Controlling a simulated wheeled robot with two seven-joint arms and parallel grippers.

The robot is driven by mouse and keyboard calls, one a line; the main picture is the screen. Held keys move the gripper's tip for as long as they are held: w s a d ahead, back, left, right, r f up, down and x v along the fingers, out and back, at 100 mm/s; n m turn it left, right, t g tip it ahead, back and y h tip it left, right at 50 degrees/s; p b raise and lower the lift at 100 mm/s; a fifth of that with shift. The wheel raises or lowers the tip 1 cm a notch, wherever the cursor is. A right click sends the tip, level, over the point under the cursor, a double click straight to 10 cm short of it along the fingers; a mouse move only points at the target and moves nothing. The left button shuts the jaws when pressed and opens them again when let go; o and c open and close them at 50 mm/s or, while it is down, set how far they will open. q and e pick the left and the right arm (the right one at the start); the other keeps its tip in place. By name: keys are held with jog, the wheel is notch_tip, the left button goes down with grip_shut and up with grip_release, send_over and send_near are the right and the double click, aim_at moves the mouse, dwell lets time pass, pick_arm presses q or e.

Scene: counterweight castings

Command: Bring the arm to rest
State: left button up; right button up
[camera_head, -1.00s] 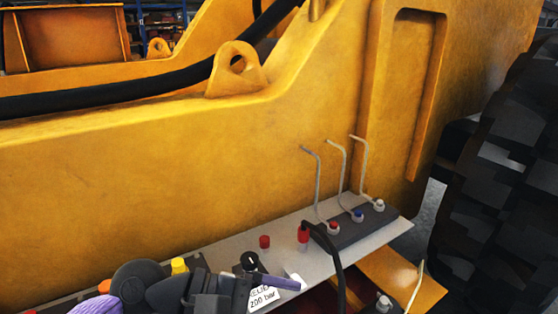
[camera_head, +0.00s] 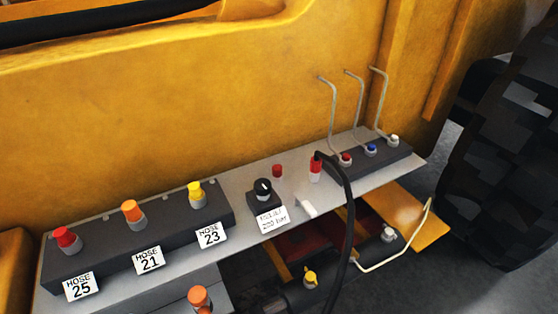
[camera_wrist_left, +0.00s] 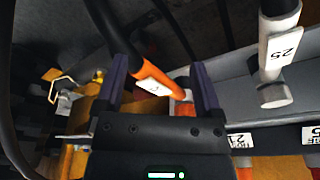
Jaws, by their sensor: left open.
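My left gripper (camera_wrist_left: 160,85) shows only in the left wrist view, its two purple fingers apart. A dark hose with an orange band and a white tag (camera_wrist_left: 153,86) shows between and beyond the fingers; I see no grip on it. My left arm and gripper are out of the head view. My right gripper is in neither view.
A grey shelf (camera_head: 242,180) carries a dark block with red (camera_head: 66,239), orange (camera_head: 133,213) and yellow (camera_head: 195,193) fittings, tagged HOSE 25, 21 and 23. A black knob (camera_head: 263,188) and a black hose (camera_head: 350,215) are further right. A hose tagged 25 (camera_wrist_left: 284,52) hangs nearby.

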pick_arm(q)
jog(key=s+a+f+g, duration=0.1)
jog(key=s+f, duration=0.2)
jog(key=f, duration=0.5)
jog(key=s+f, duration=0.3)
jog(key=f, duration=0.5)
jog(key=s+a+f+g, duration=0.1)
jog(key=s+a+f, duration=0.1)
jog(key=s+f, duration=0.4)
jog(key=s, duration=0.4)
jog(key=shift+s+a+f+m, duration=0.15)
jog(key=shift+f+m, duration=0.1)
jog(key=shift+m, duration=0.05)
